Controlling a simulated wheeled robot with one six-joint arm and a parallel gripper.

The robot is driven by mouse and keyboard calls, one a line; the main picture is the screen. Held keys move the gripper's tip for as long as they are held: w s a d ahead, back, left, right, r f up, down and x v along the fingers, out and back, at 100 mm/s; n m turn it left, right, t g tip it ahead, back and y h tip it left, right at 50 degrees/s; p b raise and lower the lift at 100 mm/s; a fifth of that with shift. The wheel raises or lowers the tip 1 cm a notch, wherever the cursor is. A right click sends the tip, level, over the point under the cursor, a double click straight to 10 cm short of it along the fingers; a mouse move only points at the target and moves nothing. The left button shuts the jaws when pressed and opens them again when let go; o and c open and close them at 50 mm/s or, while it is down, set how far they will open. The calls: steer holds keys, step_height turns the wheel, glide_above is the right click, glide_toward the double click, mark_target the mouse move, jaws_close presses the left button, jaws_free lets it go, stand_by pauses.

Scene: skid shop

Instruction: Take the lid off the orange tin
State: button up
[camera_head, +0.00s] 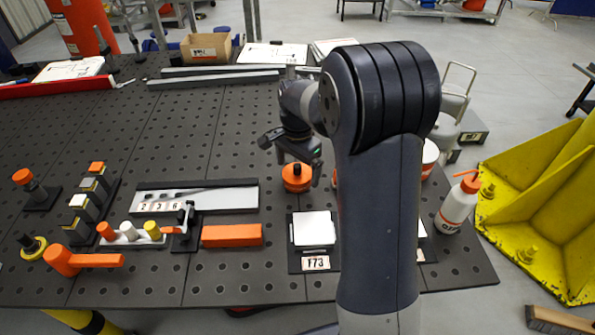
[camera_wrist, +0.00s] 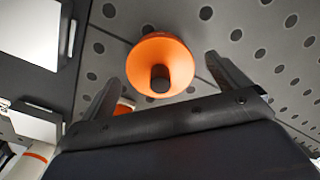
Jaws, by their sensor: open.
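The orange tin (camera_head: 297,184) stands on the dark perforated table below my gripper (camera_head: 297,158) in the head view. In the wrist view its round orange top (camera_wrist: 161,50) shows with a dark knob (camera_wrist: 160,79) standing up from it. The lid appears to be on the tin. My gripper (camera_wrist: 167,84) is open, with one finger on each side of the knob in the picture. The fingers hold nothing, and I see no contact with the knob. The tin's lower side is mostly hidden from the wrist camera.
Right of the tin, an orange-and-white container (camera_head: 430,154) is partly hidden by my arm. A white bottle (camera_head: 457,203) stands at the table's right edge. A white plate marked 173 (camera_head: 314,230) lies in front. Left are an orange block (camera_head: 231,235) and a grey number panel (camera_head: 215,198).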

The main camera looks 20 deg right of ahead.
steer(key=c, duration=1)
steer(key=shift+o, duration=0.2)
